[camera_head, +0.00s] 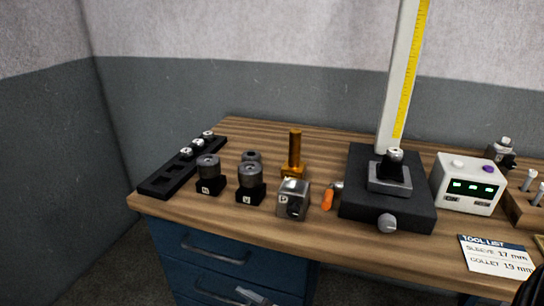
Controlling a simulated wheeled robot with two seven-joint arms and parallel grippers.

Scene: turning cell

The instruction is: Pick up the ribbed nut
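I cannot tell for sure which piece is the ribbed nut. Two grey round pieces with dark centres, the left one (208,162) and the right one (250,174), sit upright on black blocks at the bench's left middle. A third round grey piece (251,156) stands behind the right one, partly hidden. A small grey part at the bottom edge (255,297) may be the tip of my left gripper; its fingers are not clear. A dark part in the bottom right corner may belong to my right arm; no fingers show there. No gripper touches the round pieces.
A black slotted rack (157,187) with several small metal parts lies left. A brass post (294,153), a metal block (292,197) and an orange-handled tool (328,200) stand mid-bench. Right are a black-based gauge (362,212) with a tall column, a display box (470,182) and a tool card (495,256).

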